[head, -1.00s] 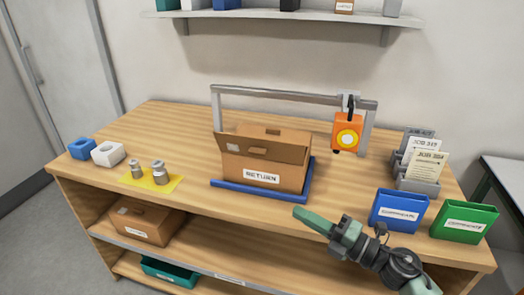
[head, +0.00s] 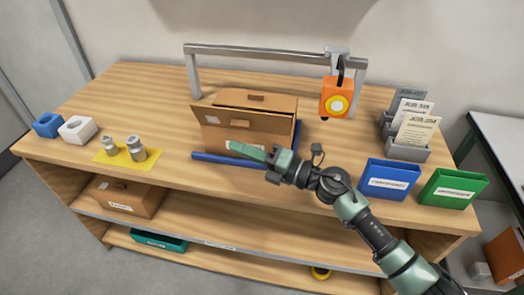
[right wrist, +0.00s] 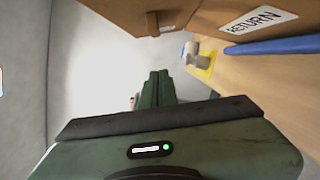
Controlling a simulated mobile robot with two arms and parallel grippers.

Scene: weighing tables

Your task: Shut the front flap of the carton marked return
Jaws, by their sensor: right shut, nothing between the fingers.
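The brown carton (head: 272,127) stands on the blue platform (head: 215,160) on the table. Its front flap (head: 238,120) is open, sticking out toward me and slanting upward, with a small slot in it. The flap's underside (right wrist: 120,12) and the carton's RETURN label (right wrist: 258,19) show in the right wrist view. My right gripper (head: 238,149) is shut and empty, in front of the carton and below the flap, covering most of the label in the head view. Its closed fingers (right wrist: 158,86) appear apart from the flap. My left gripper is not in view.
An orange hanging scale (head: 336,98) hangs from a grey frame (head: 265,51) right of the carton. Metal weights (head: 136,150) stand on a yellow mat at left. Blue (head: 388,181) and green (head: 452,189) bins stand at the front right.

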